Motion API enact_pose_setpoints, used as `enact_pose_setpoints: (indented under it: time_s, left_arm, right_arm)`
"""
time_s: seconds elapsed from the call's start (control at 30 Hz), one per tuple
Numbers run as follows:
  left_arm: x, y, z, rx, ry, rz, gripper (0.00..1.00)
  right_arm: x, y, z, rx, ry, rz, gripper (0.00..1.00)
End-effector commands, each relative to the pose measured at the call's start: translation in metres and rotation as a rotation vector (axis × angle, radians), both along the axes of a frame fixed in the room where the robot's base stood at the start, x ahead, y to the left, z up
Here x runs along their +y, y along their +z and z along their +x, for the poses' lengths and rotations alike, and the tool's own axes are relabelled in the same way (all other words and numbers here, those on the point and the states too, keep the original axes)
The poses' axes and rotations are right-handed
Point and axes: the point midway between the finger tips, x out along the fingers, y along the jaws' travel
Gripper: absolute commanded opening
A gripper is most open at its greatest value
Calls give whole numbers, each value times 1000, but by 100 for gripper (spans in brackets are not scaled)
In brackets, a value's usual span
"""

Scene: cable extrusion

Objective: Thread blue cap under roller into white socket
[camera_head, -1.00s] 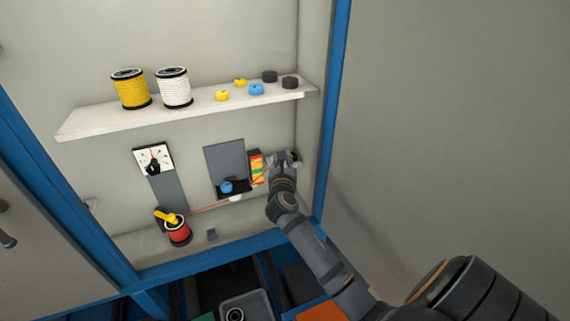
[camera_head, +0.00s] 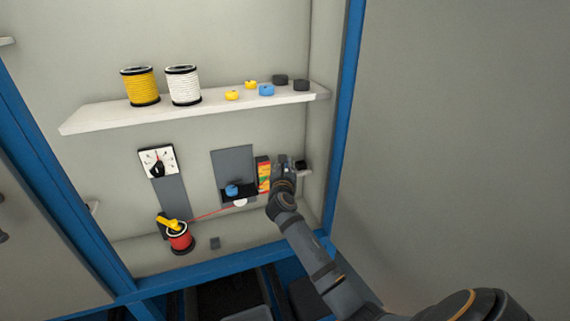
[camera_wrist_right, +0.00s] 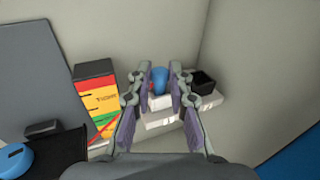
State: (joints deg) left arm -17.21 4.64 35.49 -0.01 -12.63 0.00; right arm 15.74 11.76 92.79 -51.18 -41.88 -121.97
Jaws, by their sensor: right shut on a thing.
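My right gripper (camera_head: 286,162) is at the right of the panel, beside the striped box. In the right wrist view the gripper (camera_wrist_right: 160,84) is shut on a blue cap (camera_wrist_right: 159,79), which sits between the fingertips. A white block (camera_wrist_right: 160,102) shows just below the cap; I cannot tell whether they touch. The red cable (camera_head: 217,211) runs from the red spool (camera_head: 180,238) past the white roller (camera_head: 240,202) toward my right gripper. The cable's end at the gripper is hidden in the head view. My left gripper is out of view.
A striped box (camera_head: 264,174) stands left of my right gripper. A dark cup (camera_wrist_right: 203,81) sits on a small white ledge (camera_wrist_right: 207,103) near the corner. A blue knob (camera_head: 231,190) is on the grey panel (camera_head: 233,164). Spools and caps stand on the upper shelf (camera_head: 200,109).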

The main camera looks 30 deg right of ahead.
Motion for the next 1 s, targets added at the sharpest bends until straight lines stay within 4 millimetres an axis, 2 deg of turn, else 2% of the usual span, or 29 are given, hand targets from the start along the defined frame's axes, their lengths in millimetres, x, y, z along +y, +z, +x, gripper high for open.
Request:
enact_pose_setpoints:
  time_s: [0.67,0.7,0.8,0.9,1.0]
  left_arm:
    - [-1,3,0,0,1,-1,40]
    - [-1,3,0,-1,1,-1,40]
    - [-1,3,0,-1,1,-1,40]
    - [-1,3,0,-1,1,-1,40]
    - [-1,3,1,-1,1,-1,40]
  right_arm:
    - [0,-5,0,0,0,0,0]
    - [0,-5,0,0,0,0,21]
    - [0,-5,0,0,0,0,35]
    - [0,-5,0,0,0,0,45]
    - [0,-5,0,0,0,0,45]
